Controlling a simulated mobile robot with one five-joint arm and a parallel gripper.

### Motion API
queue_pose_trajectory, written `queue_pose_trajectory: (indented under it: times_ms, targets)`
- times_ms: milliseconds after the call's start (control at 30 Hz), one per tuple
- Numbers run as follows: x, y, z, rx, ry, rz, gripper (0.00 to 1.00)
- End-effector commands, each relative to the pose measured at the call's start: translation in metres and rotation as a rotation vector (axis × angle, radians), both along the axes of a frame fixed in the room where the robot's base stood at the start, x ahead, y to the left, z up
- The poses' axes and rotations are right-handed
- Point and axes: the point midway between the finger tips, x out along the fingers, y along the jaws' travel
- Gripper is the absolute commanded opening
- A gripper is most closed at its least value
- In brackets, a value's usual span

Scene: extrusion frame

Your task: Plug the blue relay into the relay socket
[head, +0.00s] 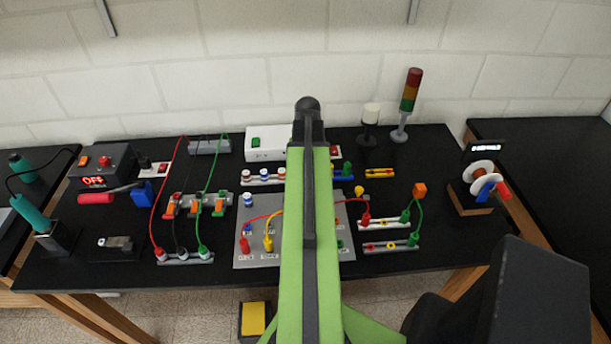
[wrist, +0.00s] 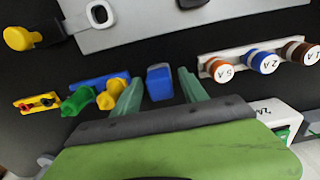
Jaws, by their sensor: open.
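In the wrist view a small blue block (wrist: 160,84), which looks like the blue relay, is on the black table. My gripper (wrist: 159,76) is open, with one pale green finger on each side of the block. Gaps show between the block and both fingers, so it is not gripped. In the head view my green arm covers this spot, and the block and fingertips are hidden. I cannot make out the relay socket for certain; a dark part (wrist: 193,3) at the grey panel's edge is cut off by the wrist view's top.
Fuse holders (wrist: 262,61) stand on one side of the block, and blue, green and yellow connectors (wrist: 95,92) on the other. A grey panel (head: 247,225) with red and yellow leads lies nearer me. A white box (head: 268,143) stands behind.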

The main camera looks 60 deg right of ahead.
Motion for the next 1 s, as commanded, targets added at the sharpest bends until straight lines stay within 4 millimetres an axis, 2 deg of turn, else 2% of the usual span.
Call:
queue_pose_trajectory:
  times_ms: [167, 567, 1000]
  targets:
    - [-0.0002, -0.0002, 0.0000, 0.000, 0.000, 0.000, 0.51]
    - [-0.0006, -0.0004, 0.0000, 0.000, 0.000, -0.001, 0.00]
    - [-0.0010, -0.0007, 0.0023, 0.000, 0.000, -0.002, 0.00]
